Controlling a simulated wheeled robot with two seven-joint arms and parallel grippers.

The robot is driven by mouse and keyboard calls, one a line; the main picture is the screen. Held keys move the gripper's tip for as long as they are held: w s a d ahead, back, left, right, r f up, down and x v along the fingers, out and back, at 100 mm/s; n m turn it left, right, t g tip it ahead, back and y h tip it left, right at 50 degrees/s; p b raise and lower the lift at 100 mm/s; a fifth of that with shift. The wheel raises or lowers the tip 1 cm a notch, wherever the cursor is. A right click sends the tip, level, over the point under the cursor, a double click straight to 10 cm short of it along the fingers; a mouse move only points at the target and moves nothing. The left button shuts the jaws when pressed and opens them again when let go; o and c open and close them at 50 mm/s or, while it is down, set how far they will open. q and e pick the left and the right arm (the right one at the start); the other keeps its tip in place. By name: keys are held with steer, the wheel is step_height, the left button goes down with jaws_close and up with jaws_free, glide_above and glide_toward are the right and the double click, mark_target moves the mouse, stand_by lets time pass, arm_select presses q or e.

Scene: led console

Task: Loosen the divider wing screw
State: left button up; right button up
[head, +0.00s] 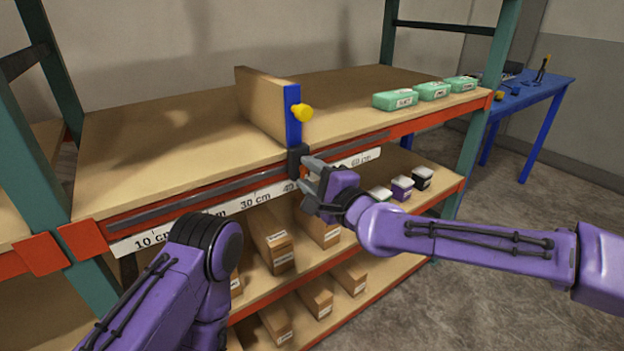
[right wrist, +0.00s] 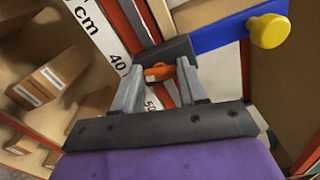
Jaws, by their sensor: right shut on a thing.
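The divider (head: 262,103) is an upright tan board on the top shelf, with a blue front strip (head: 293,116) and a yellow knob (head: 303,112). A dark clamp block (head: 297,158) sits below the strip on the front rail. In the right wrist view, the orange wing screw (right wrist: 158,73) shows at the dark block (right wrist: 165,52), between the fingers of my right gripper (right wrist: 160,76). My right gripper (head: 309,172) is shut on the wing screw, which its fingers partly cover. My left arm shows at the lower left, but its gripper is out of sight.
A centimetre scale (head: 228,210) runs along the shelf's front, with the block near the 40 mark. Green boxes (head: 395,100) stand at the shelf's right. Cardboard bins (head: 272,243) fill lower shelves. A blue table (head: 536,92) stands at the right.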

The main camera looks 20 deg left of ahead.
steer(key=n+b, duration=0.1)
steer(key=n, duration=0.4)
steer(key=shift+f+n, duration=0.1)
steer(key=shift+n, duration=0.3)
steer(key=n, duration=0.4)
steer(key=n+b, duration=0.1)
steer(key=n, duration=0.4)
steer(key=shift+n, duration=0.4)
steer(key=shift+w+d+n+b, duration=0.15)
steer(key=shift+n+b, duration=0.3)
steer(key=shift+n, duration=2.15)
steer(key=o, duration=0.8)
steer(key=shift+o, duration=1.4)
steer(key=shift+w+f, duration=0.1)
steer(key=shift+f, duration=0.05)
